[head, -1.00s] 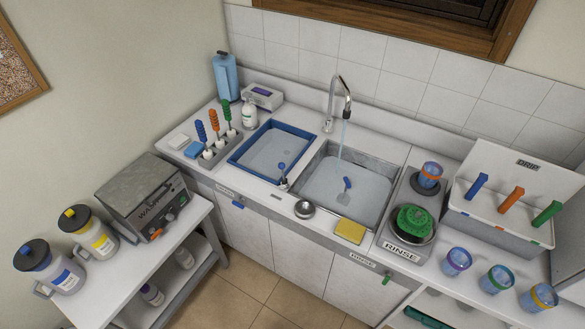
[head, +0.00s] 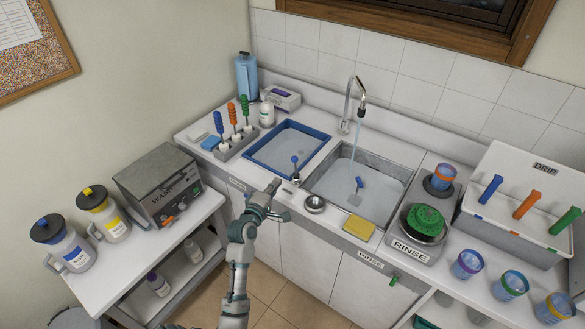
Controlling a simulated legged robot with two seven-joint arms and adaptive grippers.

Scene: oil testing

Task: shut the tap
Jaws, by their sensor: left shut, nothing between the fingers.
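The tap (head: 350,100) is a curved metal spout at the back of the counter. A thin stream of water runs from it into the right sink (head: 388,163). A small blue-knobbed lever (head: 295,166) stands upright on the counter's front edge, between the two basins. My left gripper (head: 276,187) is shut and empty. It appears just left of and in front of the lever's base, seemingly apart from it. My right gripper is not in view.
A blue-rimmed basin (head: 288,147) lies left of the sink. A round metal knob (head: 315,204) and a yellow sponge (head: 358,228) sit along the front edge. The grey washer (head: 160,186) stands on the left bench. The floor before the cabinets is clear.

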